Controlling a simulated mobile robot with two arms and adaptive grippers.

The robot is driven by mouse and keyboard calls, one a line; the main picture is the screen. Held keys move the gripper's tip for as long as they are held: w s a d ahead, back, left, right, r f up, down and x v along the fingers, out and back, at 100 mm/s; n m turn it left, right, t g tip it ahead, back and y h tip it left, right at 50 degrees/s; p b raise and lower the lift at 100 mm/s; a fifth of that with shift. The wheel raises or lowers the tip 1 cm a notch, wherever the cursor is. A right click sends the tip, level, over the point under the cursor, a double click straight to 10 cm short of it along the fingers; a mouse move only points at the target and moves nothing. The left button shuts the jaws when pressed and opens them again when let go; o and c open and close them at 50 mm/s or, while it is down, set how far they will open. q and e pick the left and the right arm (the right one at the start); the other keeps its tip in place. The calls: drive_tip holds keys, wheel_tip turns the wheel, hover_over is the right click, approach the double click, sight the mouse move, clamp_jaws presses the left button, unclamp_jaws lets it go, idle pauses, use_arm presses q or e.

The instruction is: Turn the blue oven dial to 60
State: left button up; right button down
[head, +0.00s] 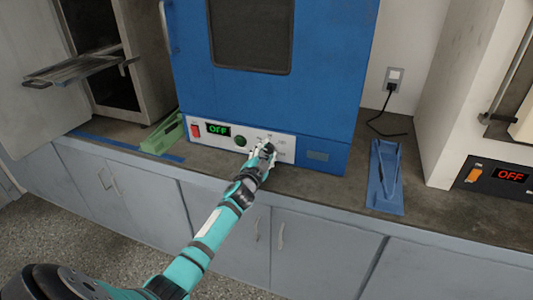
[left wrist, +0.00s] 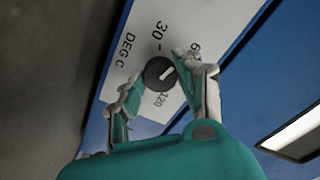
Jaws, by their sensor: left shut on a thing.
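The blue oven (head: 300,110) stands on the bench with a white control panel (head: 222,143) along its lower front. In the left wrist view its dial (left wrist: 152,77) is a dark round knob with a white pointer line. The labels 30 and 120 are readable, and a 6 shows partly behind a fingertip. The pointer slants toward the side of that 6; its exact reading is unclear. My left gripper (head: 267,152), also in the left wrist view (left wrist: 157,74), is shut on the dial with one finger on each side. In the head view it hides the dial. My right gripper is not in view.
The panel has a red switch (head: 195,130), a green OFF display (head: 217,129) and a green button (head: 240,141). A green holder (head: 160,136) stands left, a blue holder (head: 384,178) right. A white oven (head: 475,110) is far right; an open cabinet with a rack (head: 80,66) is left.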

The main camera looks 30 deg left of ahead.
use_arm(q)
drive_tip(key=shift+m, duration=1.6)
drive_tip(key=o, duration=1.2)
drive_tip(key=shift+c, duration=0.2)
drive_tip(key=v, duration=1.2)
drive_tip(key=shift+f, duration=0.15)
